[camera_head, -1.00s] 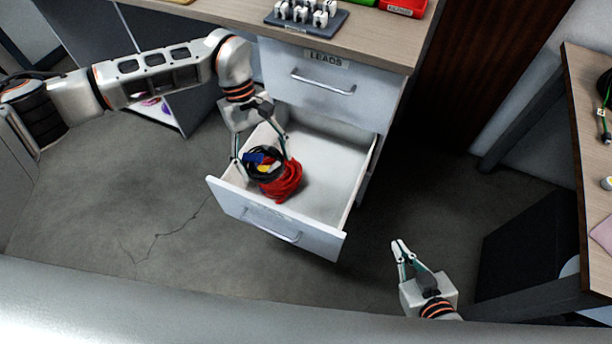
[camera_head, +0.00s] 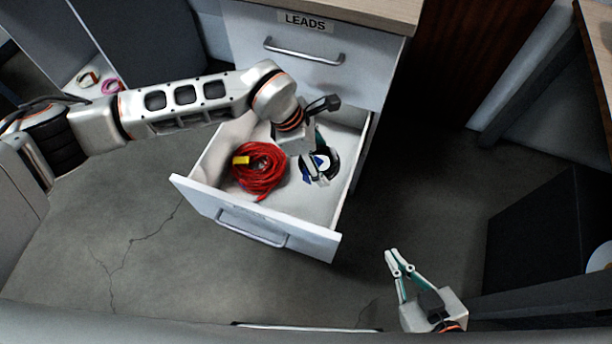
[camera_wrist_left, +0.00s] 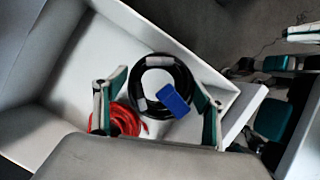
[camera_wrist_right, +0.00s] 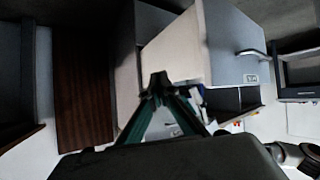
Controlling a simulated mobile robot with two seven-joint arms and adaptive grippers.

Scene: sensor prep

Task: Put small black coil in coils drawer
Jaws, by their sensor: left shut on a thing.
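A black coil (camera_head: 334,163) with a blue tag is in the open drawer, on its right side. In the left wrist view the black coil (camera_wrist_left: 181,76) lies between the two fingers. My left gripper (camera_head: 318,175) reaches down into the drawer and is shut on this coil, partly hiding it. The open drawer (camera_head: 205,201) is below the one labelled LEADS; its own label is too blurred to read. A red coil (camera_head: 262,182) with a yellow tag lies in it, left of the black coil. My right gripper (camera_head: 396,256) is shut and empty, outside the drawer to the right.
The closed LEADS drawer (camera_head: 345,45) is just above the open one. Pink and dark rings (camera_head: 112,87) lie on a low shelf at the left. A desk stands at the right with a dark box (camera_head: 540,235) under it. The floor in front is clear.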

